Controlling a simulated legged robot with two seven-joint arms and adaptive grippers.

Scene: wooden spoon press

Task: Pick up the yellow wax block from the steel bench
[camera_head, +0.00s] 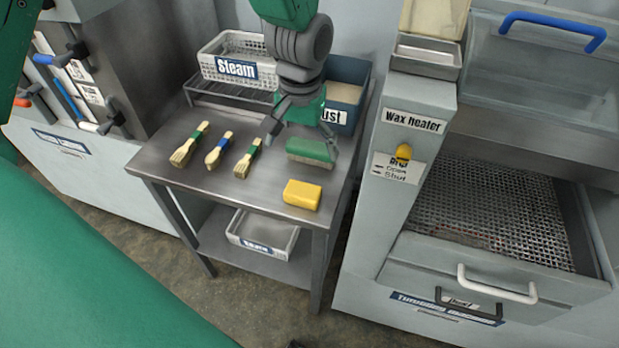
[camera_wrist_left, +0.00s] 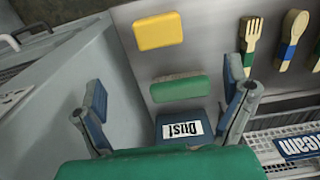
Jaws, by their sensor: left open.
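The yellow wax block (camera_head: 302,194) lies on the steel bench (camera_head: 228,193) near its front right corner. In the left wrist view the yellow block (camera_wrist_left: 158,31) is at the top, apart from the fingers. My left gripper (camera_head: 299,136) is open and empty, pointing down over the back of the bench. Its two spread fingers (camera_wrist_left: 165,88) also show in the left wrist view. A green-topped brush (camera_head: 311,151) lies just behind the block, close to the fingers; I cannot tell whether they touch it. My right gripper is not in view.
Several wooden tools (camera_head: 220,150) lie on the left of the bench. A white "Steam" basket (camera_head: 221,68) and a blue "Dust" bin (camera_head: 346,92) stand at the back. The wax heater cabinet (camera_head: 418,131) rises close on the right. A white tray (camera_head: 263,237) sits on the lower shelf.

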